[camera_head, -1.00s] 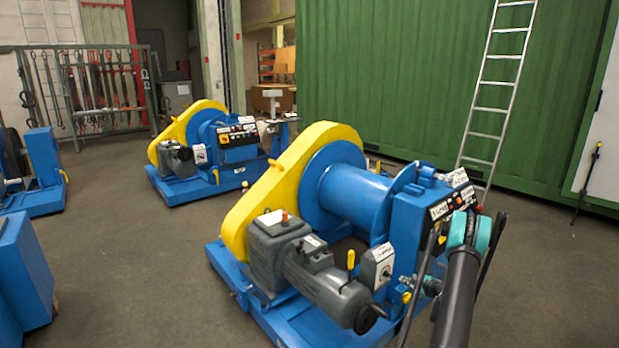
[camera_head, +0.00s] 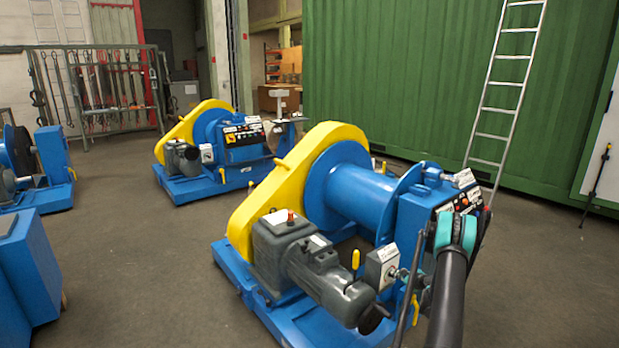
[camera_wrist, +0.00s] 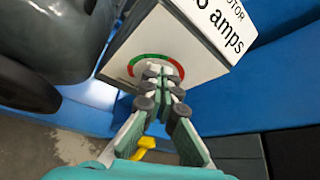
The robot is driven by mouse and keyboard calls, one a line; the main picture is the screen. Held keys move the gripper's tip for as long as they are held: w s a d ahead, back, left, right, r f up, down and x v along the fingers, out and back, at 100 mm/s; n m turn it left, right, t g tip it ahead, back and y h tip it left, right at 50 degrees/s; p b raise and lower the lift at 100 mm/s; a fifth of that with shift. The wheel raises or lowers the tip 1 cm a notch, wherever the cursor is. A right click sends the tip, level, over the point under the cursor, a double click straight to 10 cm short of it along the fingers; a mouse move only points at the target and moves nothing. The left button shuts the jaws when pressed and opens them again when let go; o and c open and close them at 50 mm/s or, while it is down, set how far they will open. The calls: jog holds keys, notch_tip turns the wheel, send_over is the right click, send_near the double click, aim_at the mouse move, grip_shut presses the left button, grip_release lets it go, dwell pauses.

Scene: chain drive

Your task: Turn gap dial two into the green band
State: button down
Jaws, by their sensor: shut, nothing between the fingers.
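In the wrist view a pale box face carries a dial with a curved red and green band (camera_wrist: 157,60). The printed label above it (camera_wrist: 225,25) reads "MOTOR" and "amps"; I see no name marking it as gap dial two. My gripper (camera_wrist: 160,72) is shut and empty, its fingertips right in front of the dial. They hide the dial's middle and any pointer, and I cannot tell whether they touch it. In the head view a small grey box (camera_head: 380,268) with a white front sits beside the motor; my gripper's fingertips are not clearly visible there.
The blue winch drum (camera_head: 358,200), yellow chain guard (camera_head: 262,205) and grey motor (camera_head: 325,280) stand close to my arm. A black-faced control panel (camera_head: 462,203) is by my arm. A second winch (camera_head: 215,150) stands behind. Bare floor (camera_head: 130,270) lies left of the near winch.

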jog(key=shift+d+f, duration=0.15)
jog(key=shift+f, duration=0.3)
dwell(1.1)
jog(key=shift+r, duration=0.15)
jog(key=s+d, duration=0.2)
jog(key=s, duration=0.1)
jog(key=s+d, duration=0.1)
jog(key=shift+s+d+r, duration=0.15)
jog(key=shift+s+r, duration=0.05)
jog(key=shift+s, duration=0.2)
dwell(0.4)
jog(key=shift+r, duration=0.1)
